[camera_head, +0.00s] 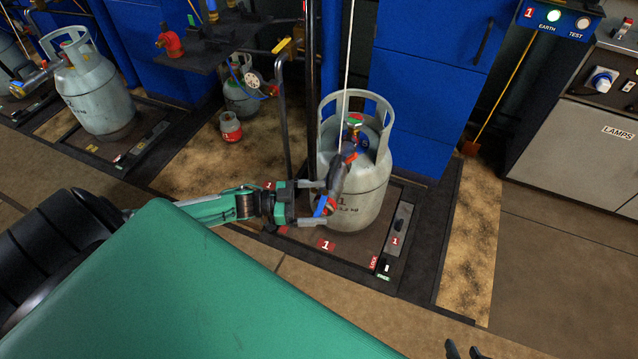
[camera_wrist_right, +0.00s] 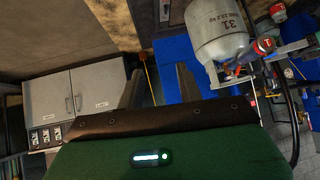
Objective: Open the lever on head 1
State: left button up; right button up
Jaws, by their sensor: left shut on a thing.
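A grey gas cylinder (camera_head: 365,190) with a ring collar stands upright on the scale platform (camera_head: 300,240) labelled 1. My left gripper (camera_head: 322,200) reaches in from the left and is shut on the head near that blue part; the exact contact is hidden. My right gripper (camera_wrist_right: 158,85) is open and empty; its fingertips (camera_head: 464,350) show at the head view's bottom edge.
A second cylinder (camera_head: 95,95) stands on the left. A grey cabinet (camera_head: 575,150) is on the right. The floor in front of the cabinet is clear.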

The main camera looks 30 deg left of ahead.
pick_arm(q)
jog(key=m+g+h+b, duration=0.1)
jog(key=g, duration=0.1)
jog(key=a+m+g+h+b, duration=0.1)
jog(key=m+g, duration=0.1)
jog(key=shift+w+a+g+b, duration=0.1)
jog(key=shift+g+b, duration=0.2)
jog(key=shift+b, duration=0.05)
jog(key=shift+c, duration=0.7)
jog(key=shift+a+m+g+h+b, duration=0.1)
jog(key=shift+m+g+h+b, duration=0.2)
jog(key=shift+m+g+b, duration=0.25)
jog(key=shift+c, duration=0.2)
jog(key=shift+m+g, duration=0.25)
jog(key=shift+g, duration=0.1)
grip_shut()
jog(key=c, duration=0.7)
grip_release()
jog(key=shift+c, duration=0.2)
jog(key=o, duration=0.7)
jog(key=shift+r, duration=0.1)
jog(key=o, duration=1.1)
jog(key=shift+o, duration=0.4)
pick_arm(e)
jog(key=w+a+r+t+y, duration=0.3)
jog(key=a+t, duration=0.2)
jog(key=t, duration=0.1)
jog(key=shift+a, duration=0.3)
